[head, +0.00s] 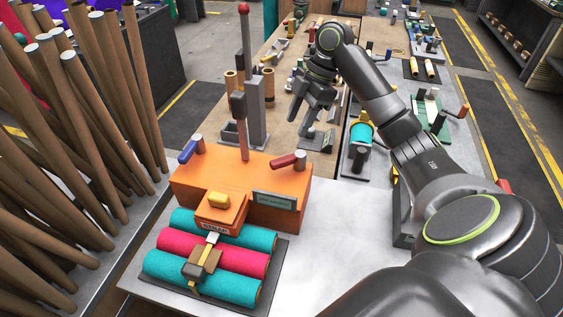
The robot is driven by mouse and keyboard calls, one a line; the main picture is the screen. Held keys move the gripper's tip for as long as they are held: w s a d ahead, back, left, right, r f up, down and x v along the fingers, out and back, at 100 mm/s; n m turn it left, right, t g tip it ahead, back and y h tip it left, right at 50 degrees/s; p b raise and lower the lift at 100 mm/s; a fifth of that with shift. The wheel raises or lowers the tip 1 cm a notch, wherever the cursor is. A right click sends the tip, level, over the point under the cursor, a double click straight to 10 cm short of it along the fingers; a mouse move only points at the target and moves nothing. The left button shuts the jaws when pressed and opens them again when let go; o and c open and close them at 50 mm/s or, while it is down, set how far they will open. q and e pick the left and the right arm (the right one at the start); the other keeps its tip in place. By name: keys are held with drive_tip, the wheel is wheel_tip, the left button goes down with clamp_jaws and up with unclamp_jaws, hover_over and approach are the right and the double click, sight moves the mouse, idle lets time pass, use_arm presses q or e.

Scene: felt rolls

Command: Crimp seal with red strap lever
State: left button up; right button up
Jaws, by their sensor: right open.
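An orange strapping unit (240,190) stands on the grey table. It has a red-handled lever (285,161) at its right end and a blue-handled lever (187,152) at its left end. A tall thin lever (245,50) with a red knob rises behind or at the unit's back. In front, two teal rolls (200,282) and one crimson roll (240,260) lie side by side. A yellow strap with a brown seal block (203,263) crosses them. My right gripper (308,118) is open and empty, above and behind the red-handled lever, apart from it. My left gripper is not in view.
Brown tubes (90,130) lean in a rack at the left. A wooden bench (215,112) behind holds several small fixtures. The grey tabletop (335,225) right of the orange unit is clear.

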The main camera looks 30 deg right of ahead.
sight(281, 159)
drive_tip(key=p+x, duration=0.1)
drive_tip(key=x, duration=1)
drive_tip(key=shift+f, duration=0.25)
drive_tip(key=shift+c, duration=0.4)
clamp_jaws()
